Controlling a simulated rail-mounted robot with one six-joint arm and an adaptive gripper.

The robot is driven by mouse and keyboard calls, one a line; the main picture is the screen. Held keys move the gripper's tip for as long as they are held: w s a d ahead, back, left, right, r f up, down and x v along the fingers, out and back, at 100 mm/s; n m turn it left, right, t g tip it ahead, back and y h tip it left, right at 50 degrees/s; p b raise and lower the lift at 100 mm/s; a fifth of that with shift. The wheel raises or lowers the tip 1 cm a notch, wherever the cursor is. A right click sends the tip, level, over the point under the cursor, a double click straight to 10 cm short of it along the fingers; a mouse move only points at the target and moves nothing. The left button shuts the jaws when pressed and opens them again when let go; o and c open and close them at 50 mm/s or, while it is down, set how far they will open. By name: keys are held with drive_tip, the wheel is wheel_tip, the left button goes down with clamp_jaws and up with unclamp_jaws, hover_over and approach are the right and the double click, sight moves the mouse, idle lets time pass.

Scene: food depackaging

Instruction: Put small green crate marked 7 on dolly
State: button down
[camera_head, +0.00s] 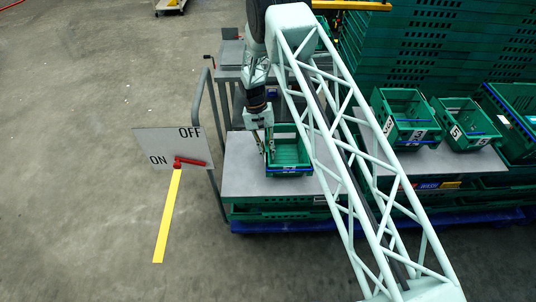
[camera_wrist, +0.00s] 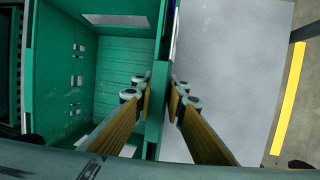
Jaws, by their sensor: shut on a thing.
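A small green crate (camera_head: 289,170) is over the grey tabletop (camera_head: 243,178) in the middle of the head view. I cannot tell whether it rests on the top or hangs just above it, and I cannot read its number. My gripper (camera_head: 268,150) is at the crate's left wall, pointing down. In the wrist view, the crate (camera_wrist: 105,60) is open and looks empty. My gripper's fingers (camera_wrist: 160,92) are shut on its wall, one inside and one outside. A blue base (camera_head: 285,227) runs under the grey-topped platform; I cannot tell whether it is the dolly.
Two small green crates, one marked 5 (camera_head: 463,128) and another (camera_head: 404,112), stand to the right. Tall stacked green crates (camera_head: 420,50) fill the back right. An ON/OFF sign (camera_head: 165,146) with a red lever and a grey rail (camera_head: 196,105) stand left. The left floor is clear.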

idle(0.3)
drive_tip(key=c, duration=2.6)
unclamp_jaws()
drive_tip(key=p+v, duration=0.1)
drive_tip(key=v, duration=1.1)
drive_tip(key=shift+d+r, duration=0.1)
drive_tip(key=shift+r, duration=0.05)
